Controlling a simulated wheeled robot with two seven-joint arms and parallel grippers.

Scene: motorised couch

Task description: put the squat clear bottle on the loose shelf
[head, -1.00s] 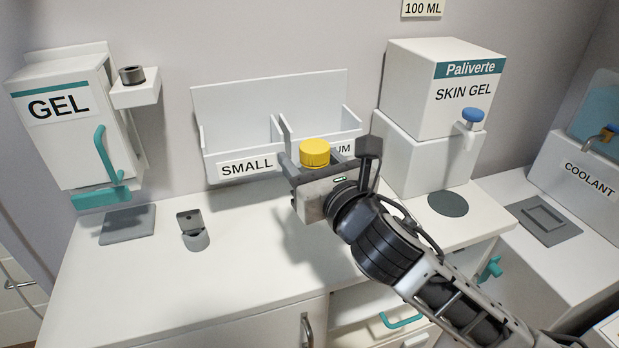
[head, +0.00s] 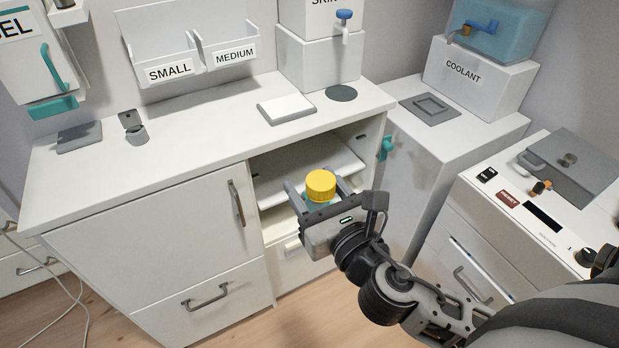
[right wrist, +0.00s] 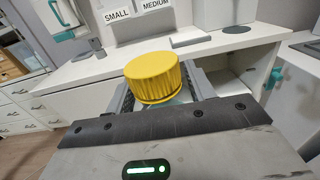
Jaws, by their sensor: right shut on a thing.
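The squat clear bottle with a ribbed yellow cap (head: 320,184) is upright in my right gripper (head: 319,195), which is shut on it. Its cap also shows in the right wrist view (right wrist: 153,77); most of the clear body is hidden between the fingers. The gripper is in front of the open cabinet bay. A white shelf board (head: 280,181) lies inside that bay, behind the bottle in the head view. The gripper and bottle cover part of its front edge, and I cannot tell whether it is loose. My left gripper is not in view.
The white countertop (head: 200,150) overhangs the bay. A flat white block (head: 286,109) lies on it near the SMALL and MEDIUM bins (head: 190,60). A closed cabinet door (head: 160,245) is left of the bay, and a teal handle (head: 386,148) is at its right.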

